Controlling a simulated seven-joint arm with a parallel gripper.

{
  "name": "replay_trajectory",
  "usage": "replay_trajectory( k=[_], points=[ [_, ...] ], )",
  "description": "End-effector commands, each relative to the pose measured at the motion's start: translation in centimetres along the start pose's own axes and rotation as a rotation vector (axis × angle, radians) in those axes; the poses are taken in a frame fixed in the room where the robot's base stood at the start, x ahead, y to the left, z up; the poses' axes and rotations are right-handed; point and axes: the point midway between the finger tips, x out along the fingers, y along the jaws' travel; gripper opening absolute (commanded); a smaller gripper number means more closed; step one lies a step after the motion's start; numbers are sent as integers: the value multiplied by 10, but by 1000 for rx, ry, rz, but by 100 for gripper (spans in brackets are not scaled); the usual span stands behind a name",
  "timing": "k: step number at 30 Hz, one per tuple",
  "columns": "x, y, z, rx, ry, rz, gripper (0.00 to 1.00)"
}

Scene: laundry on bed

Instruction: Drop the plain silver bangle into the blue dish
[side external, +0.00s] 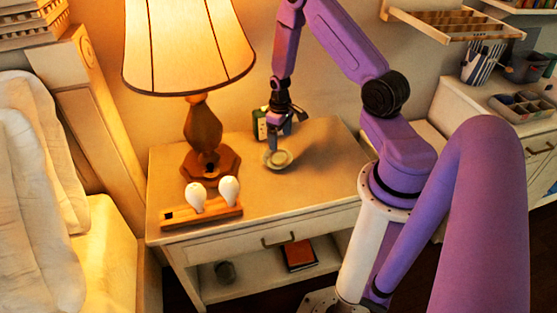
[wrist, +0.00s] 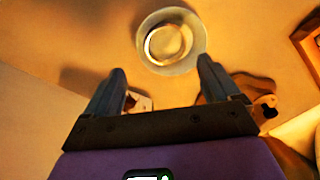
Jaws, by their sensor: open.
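A small round dish (side external: 270,163) stands on the nightstand; in this warm light it looks pale grey rather than clearly blue. The dish also shows in the wrist view (wrist: 196,50), just beyond my fingertips. A thin bright ring, which looks like the silver bangle (wrist: 149,45), lies inside the dish, within its rim; I cannot fully tell it from the dish's inner edge. My gripper (side external: 287,128) is above the dish, pointing down. In the wrist view my gripper (wrist: 161,75) has its fingers wide apart, with nothing between them.
A lamp with a wooden base (side external: 208,163) stands left of the dish. A wooden holder (side external: 205,217) with two white bulbs lies at the nightstand's front left. A small green box (side external: 260,123) stands behind the dish. The nightstand top (side external: 320,165) is clear to the right.

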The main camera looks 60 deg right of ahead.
Motion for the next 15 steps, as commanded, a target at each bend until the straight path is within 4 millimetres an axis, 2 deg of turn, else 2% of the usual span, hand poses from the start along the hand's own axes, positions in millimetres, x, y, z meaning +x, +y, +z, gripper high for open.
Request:
replay_trajectory(
  k=[5,15],
  points=[
    [-9,0,-1,0,2,1,89],
    [-60,0,-1,0,4,1,89]
  ],
)
